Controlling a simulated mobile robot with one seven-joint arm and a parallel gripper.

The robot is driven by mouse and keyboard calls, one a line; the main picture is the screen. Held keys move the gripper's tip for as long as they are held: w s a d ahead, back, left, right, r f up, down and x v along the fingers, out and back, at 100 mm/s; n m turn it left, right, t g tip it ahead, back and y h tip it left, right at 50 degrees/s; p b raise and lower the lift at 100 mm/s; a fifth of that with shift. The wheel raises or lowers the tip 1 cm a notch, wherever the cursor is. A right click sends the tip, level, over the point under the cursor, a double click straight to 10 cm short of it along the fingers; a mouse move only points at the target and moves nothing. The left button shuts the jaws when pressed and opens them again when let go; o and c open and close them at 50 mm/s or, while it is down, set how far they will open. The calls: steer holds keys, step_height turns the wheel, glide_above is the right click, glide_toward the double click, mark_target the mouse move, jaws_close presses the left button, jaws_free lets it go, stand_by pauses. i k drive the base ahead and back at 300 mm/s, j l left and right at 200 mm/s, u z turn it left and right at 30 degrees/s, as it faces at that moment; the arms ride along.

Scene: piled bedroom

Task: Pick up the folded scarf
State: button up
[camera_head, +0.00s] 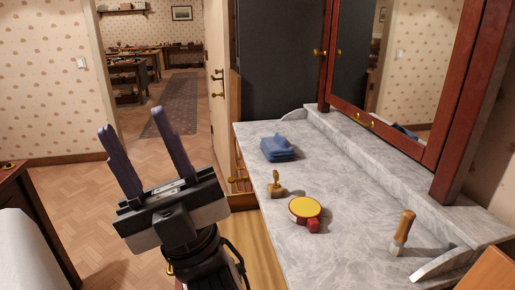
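The folded scarf is a blue cloth bundle (278,148) lying on the far left part of the grey marble dresser top (345,185). My gripper (147,144) is in the left of the view, its two dark fingers spread apart and pointing up and away. Nothing is between the fingers. The gripper is left of the dresser top and apart from the scarf. The scarf is in full view.
A wooden-handled tool (402,233) stands at right. A red-framed mirror (405,85) rises behind the top.

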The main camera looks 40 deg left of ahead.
mark_target(276, 148)
steer(key=u, duration=2.6)
steer(key=i+j+u, duration=0.15)
steer(key=i+u, duration=0.2)
steer(key=i, duration=0.3)
steer(key=i+z, duration=0.4)
steer(key=i+j+z, duration=0.1)
steer(key=i+z, duration=0.3)
steer(key=i, duration=0.25)
steer(key=i+j+z, duration=0.1)
steer(key=i+z, duration=0.35)
steer(key=i, duration=0.7)
steer(key=i+z, duration=0.2)
steer(key=z, duration=2.05)
steer(key=i+l, duration=0.1)
steer(key=l, duration=0.6)
steer(key=i, duration=0.05)
